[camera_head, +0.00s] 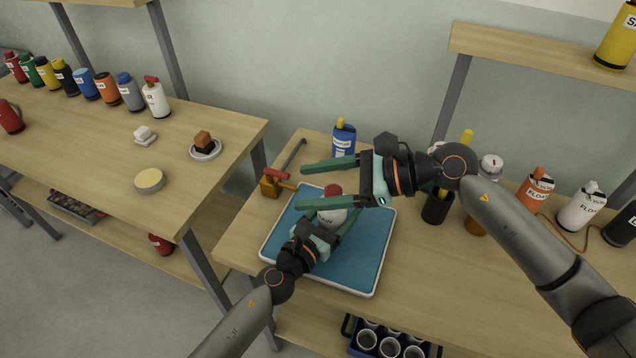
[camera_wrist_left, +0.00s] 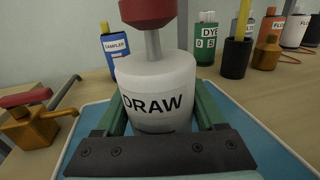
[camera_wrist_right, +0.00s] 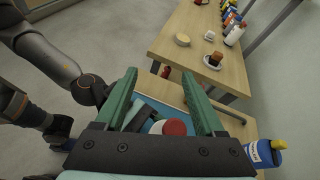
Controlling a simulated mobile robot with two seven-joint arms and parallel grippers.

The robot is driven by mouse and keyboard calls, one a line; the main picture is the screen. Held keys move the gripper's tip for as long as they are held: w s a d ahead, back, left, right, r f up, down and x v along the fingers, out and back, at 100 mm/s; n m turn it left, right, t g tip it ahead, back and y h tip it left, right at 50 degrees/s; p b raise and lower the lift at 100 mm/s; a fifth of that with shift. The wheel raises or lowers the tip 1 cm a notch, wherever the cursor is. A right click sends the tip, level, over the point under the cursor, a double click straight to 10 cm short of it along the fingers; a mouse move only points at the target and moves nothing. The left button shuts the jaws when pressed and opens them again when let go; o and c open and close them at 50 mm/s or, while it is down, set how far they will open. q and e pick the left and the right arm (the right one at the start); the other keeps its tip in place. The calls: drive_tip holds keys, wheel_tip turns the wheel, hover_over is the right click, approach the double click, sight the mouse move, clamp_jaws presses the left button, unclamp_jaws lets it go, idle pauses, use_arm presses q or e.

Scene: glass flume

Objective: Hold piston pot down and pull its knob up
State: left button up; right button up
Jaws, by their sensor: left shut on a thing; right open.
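The piston pot (camera_wrist_left: 158,95) is a white cylinder marked "DRAW", standing upright on the blue tray. Its red knob (camera_wrist_left: 143,14) rises on a grey stem in the left wrist view. In the head view the pot's white body (camera_head: 328,219) and red knob (camera_head: 333,190) show between the grippers. My left gripper (camera_head: 335,222) is shut around the pot's body, one finger on each side. My right gripper (camera_head: 305,184) is open and empty, above the knob and close to it. In the right wrist view the knob (camera_wrist_right: 174,127) appears low between the open fingers.
The blue tray (camera_head: 365,262) has a white rim. A brass valve with a red handle (camera_head: 271,184) sits at its left. A blue sampler bottle (camera_head: 343,140) stands behind, and a black cup (camera_head: 437,208) stands to the right. Several bottles line the right side.

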drive_tip(key=d+f+m+t+y, duration=0.2)
drive_tip(key=d+f+m+t, duration=0.35)
drive_tip(key=d, duration=0.55)
drive_tip(key=x, duration=1.2)
drive_tip(key=shift+r+m+t, duration=0.35)
drive_tip(key=shift+r+t, duration=0.1)
drive_tip(key=shift+w+d, duration=0.1)
clamp_jaws()
